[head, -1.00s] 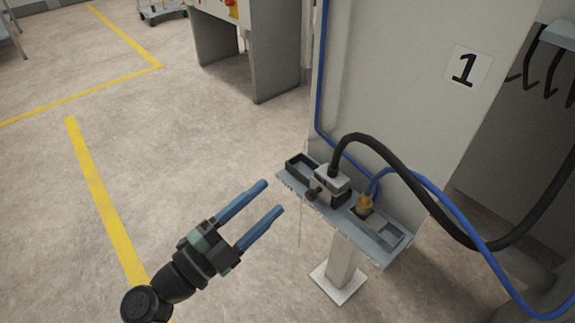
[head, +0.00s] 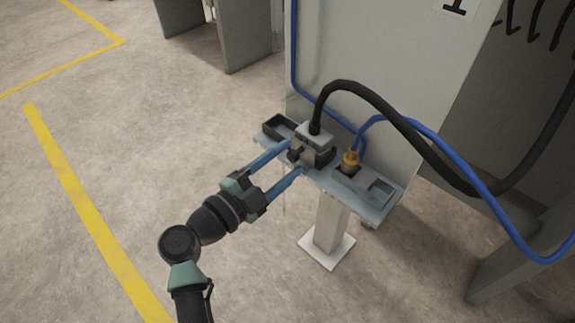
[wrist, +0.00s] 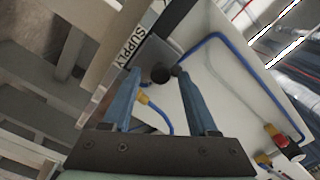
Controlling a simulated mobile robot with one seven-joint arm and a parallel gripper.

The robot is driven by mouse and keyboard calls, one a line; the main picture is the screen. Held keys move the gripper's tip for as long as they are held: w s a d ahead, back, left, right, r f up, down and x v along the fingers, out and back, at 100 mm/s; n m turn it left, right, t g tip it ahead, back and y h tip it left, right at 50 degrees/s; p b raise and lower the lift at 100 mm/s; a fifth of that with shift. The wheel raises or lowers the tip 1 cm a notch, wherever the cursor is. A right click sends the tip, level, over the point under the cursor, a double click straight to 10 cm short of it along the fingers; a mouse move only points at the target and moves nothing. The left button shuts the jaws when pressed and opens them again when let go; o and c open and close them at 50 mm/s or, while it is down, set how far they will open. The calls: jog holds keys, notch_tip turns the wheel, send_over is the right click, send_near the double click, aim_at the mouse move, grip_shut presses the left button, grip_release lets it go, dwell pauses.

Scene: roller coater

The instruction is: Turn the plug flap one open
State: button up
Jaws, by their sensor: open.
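A grey connector housing (head: 315,137) with a black plug and thick black cable on top sits on the shelf bracket (head: 375,212). A small dark knob (head: 295,155) sticks out of its front side. I cannot tell a separate flap apart from this housing. My gripper (head: 297,156) is open, with its two blue fingers reaching to the front of the housing, one on each side of the knob. In the wrist view a dark round knob (wrist: 160,74) shows between the fingertips, with a visible gap to the left one. Contact cannot be told.
A yellow plug (head: 350,158) with a blue cable stands to the right of the housing. An empty dark tray (head: 279,126) is to the left. A tall grey cabinet panel (head: 400,70) rises behind. A post (head: 329,225) holds the shelf. The floor at left is clear.

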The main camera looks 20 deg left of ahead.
jog(key=shift+w+d, duration=0.2)
jog(key=shift+w, duration=0.25)
grip_shut()
